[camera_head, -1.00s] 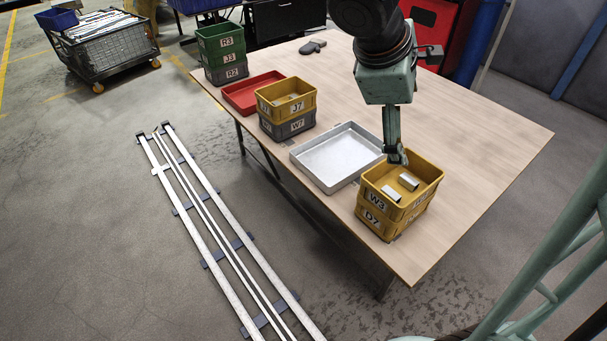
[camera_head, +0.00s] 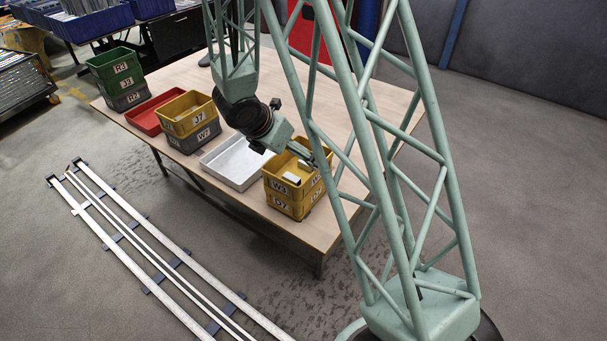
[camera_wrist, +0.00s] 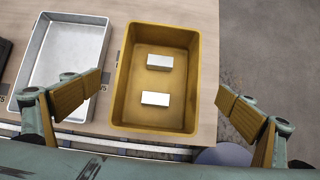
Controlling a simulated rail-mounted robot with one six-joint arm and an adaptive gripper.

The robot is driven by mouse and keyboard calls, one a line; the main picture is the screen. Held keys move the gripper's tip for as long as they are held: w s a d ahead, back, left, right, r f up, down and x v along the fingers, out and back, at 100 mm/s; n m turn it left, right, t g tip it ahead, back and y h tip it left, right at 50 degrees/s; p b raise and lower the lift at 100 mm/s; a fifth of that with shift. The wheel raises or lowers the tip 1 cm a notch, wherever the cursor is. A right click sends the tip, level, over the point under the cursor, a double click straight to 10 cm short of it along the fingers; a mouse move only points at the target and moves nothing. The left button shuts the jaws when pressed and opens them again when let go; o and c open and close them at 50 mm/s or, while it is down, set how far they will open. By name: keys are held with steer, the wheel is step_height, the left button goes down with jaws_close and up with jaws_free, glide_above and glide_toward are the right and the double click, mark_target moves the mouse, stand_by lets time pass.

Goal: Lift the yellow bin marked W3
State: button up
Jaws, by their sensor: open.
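The yellow bin marked W3 (camera_head: 280,187) stands on a second yellow bin marked D7 (camera_head: 284,206) at the near end of the table. In the wrist view the open yellow bin (camera_wrist: 127,111) lies below and between my fingers, with two pale metal brackets (camera_wrist: 156,98) inside. Its label is not visible there. My gripper (camera_wrist: 165,92) is open and empty, one finger to each side of the bin, apart from it. In the head view my gripper (camera_head: 314,153) is over the bin's far side, partly hidden by green lattice.
A silver tray (camera_head: 236,163) lies just left of the bin stack; it also shows in the wrist view (camera_wrist: 35,85). Further left are yellow bin J7 on grey bin W7 (camera_head: 197,137), a red tray (camera_head: 145,117) and green-and-grey bins (camera_head: 118,75). Metal rails (camera_head: 150,250) lie on the floor.

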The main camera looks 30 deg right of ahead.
mark_target(304, 166)
steer(key=shift+w+f, duration=0.1)
steer(key=shift+f, duration=0.05)
steer(key=b+x, duration=0.2)
steer(key=x, duration=0.5)
steer(key=shift+d+f, duration=0.15)
steer(key=shift+w+d+f, duration=0.15)
steer(key=shift+d+f, duration=0.1)
steer(key=shift+f, duration=0.1)
stand_by(0.3)
steer(key=shift+b+x, duration=0.7)
steer(key=shift+x, duration=1.95)
steer(key=shift+w+r, duration=0.1)
steer(key=c, duration=0.8)
